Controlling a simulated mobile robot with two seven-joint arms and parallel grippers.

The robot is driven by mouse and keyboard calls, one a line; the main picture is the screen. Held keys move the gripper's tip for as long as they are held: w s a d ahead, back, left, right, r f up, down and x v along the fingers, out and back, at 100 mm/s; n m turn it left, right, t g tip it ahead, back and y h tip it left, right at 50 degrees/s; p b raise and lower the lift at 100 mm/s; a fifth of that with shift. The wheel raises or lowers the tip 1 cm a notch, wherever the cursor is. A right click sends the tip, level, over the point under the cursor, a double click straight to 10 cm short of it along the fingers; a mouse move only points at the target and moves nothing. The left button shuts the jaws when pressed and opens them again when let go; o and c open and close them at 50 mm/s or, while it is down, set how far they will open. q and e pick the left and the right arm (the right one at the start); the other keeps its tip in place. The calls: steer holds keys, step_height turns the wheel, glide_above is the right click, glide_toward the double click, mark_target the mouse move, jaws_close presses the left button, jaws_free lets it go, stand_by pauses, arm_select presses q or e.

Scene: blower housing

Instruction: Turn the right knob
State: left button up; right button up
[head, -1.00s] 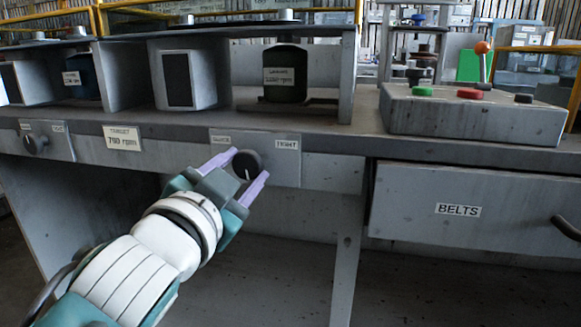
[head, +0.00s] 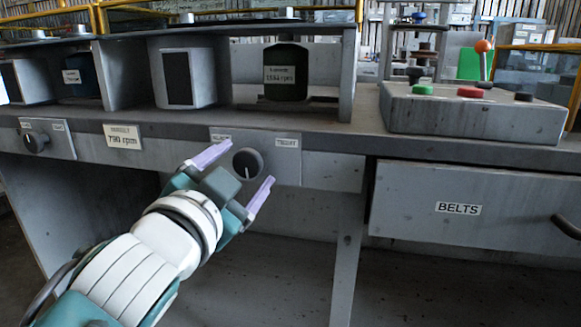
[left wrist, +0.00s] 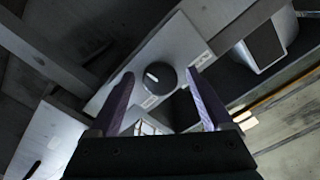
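The right knob (head: 247,163) is a round dark knob with a white pointer line, on a light plate (head: 287,170) with two small labels on the bench front. It also shows in the left wrist view (left wrist: 159,76), between the fingers. My left gripper (head: 241,169) is open, its purple fingers on either side of the knob and visibly apart from it. In the left wrist view the open fingers (left wrist: 160,85) flank the knob with gaps. A dark motor (head: 286,68) with an rpm label stands above on the bench. My right gripper is not in view.
The left knob (head: 36,141) and a sign reading 790 rpm (head: 123,137) are on the bench front at left. A drawer labelled BELTS (head: 470,214) and a button box (head: 470,115) are at right. The space below the bench front is open.

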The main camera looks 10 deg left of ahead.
arm_select(q)
steer(key=shift+s, duration=0.5)
steer(key=s+p, duration=0.2)
steer(key=s, duration=0.7)
steer(key=shift+a, duration=0.2)
